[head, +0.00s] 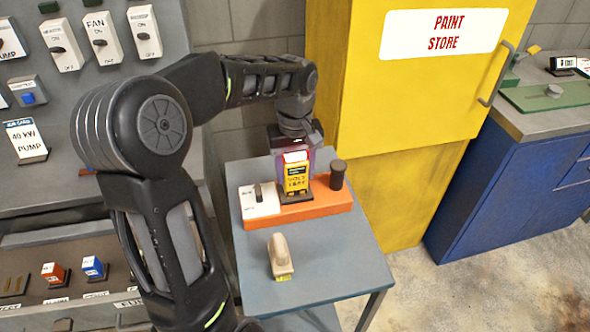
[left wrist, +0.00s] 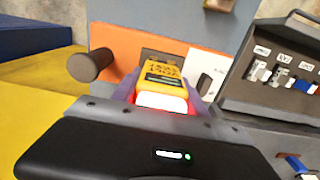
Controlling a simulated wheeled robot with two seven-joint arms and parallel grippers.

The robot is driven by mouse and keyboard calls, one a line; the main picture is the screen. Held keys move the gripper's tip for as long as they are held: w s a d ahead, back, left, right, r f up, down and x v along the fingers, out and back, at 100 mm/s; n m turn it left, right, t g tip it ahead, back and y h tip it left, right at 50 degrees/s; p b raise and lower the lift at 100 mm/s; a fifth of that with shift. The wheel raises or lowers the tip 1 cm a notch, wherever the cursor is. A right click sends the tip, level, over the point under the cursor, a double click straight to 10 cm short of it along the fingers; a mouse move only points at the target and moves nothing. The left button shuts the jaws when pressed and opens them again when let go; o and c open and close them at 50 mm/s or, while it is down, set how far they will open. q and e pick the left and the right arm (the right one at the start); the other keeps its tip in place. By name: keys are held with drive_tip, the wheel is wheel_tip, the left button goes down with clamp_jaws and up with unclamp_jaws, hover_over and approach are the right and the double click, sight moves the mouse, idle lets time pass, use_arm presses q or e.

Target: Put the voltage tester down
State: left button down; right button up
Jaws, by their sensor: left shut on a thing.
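The voltage tester (head: 297,178) is a yellow block with dark print and a white and red end. My left gripper (head: 294,160) is shut on it, over the orange board (head: 325,200) on the small grey table (head: 330,262). In the left wrist view the tester (left wrist: 168,72) sits between the two purple fingers (left wrist: 164,92), with the orange board (left wrist: 125,45) beyond it. A dark base shows at the tester's lower end; I cannot tell whether it touches the board. My right gripper is not in view.
The board carries a white switch plate (head: 260,199) and a black knob (head: 338,174). A beige object (head: 280,256) with a yellow label stands nearer on the table. The yellow paint cabinet (head: 400,95) stands close behind. The table's front right is clear.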

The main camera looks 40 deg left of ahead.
use_arm(q)
drive_tip(key=shift+f, duration=0.2)
drive_tip(key=c, duration=0.6)
unclamp_jaws()
drive_tip(key=shift+r, duration=0.15)
drive_tip(key=shift+r, duration=0.15)
wheel_tip(320, 180, up, 9)
drive_tip(key=shift+r, duration=0.1)
drive_tip(key=shift+r+p, duration=0.85)
drive_tip(key=shift+p, duration=0.2)
drive_tip(key=shift+r+p, duration=0.55)
